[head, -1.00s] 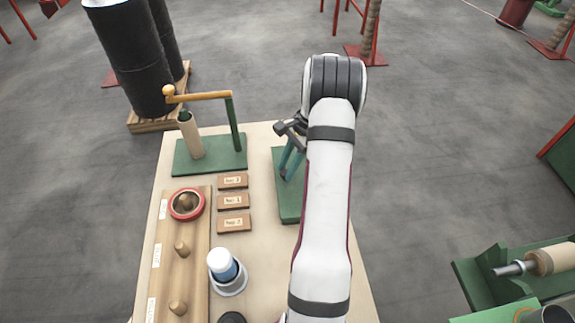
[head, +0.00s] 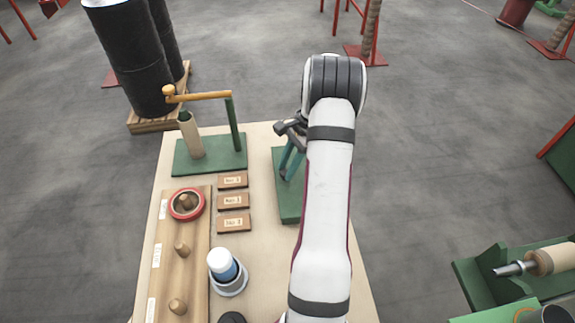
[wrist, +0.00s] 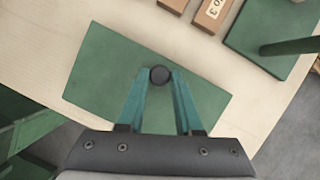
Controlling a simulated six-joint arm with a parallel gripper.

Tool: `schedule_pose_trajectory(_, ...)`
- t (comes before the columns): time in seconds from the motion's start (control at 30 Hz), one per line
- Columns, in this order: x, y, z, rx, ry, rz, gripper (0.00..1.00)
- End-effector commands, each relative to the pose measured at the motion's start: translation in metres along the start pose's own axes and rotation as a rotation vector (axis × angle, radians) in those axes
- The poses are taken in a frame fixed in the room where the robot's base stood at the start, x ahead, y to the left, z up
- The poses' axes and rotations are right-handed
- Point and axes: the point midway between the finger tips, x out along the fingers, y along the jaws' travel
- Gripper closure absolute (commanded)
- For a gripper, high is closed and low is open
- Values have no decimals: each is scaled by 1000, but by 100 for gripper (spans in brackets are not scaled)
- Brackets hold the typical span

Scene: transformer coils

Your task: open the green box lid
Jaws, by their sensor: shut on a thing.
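The green box lid (head: 286,205) is a flat green panel on the table, partly hidden behind my arm in the head view. In the wrist view the green lid (wrist: 105,75) fills the middle, with a dark round knob (wrist: 160,75) on it. My gripper (wrist: 159,79) has its two teal fingers shut on the knob, one on each side. In the head view my gripper (head: 290,165) reaches down over the lid. The lid looks flat; I cannot tell whether it is raised at all.
Left of the lid lie wooden labelled blocks (head: 234,201). A green stand with an orange crank (head: 205,96) stands behind them. The table (head: 258,245) ends right of my arm.

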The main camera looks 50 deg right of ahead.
Motion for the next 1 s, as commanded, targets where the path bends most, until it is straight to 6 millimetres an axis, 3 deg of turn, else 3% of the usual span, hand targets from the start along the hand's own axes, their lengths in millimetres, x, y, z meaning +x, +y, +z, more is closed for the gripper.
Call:
schedule_pose_trajectory(0.37,-9,2,-2,-9,-73,-30,100)
schedule_pose_trajectory(0.77,-43,11,-13,-58,-387,-151,100)
schedule_pose_trajectory(1.0,-64,20,-26,-61,-383,-150,100)
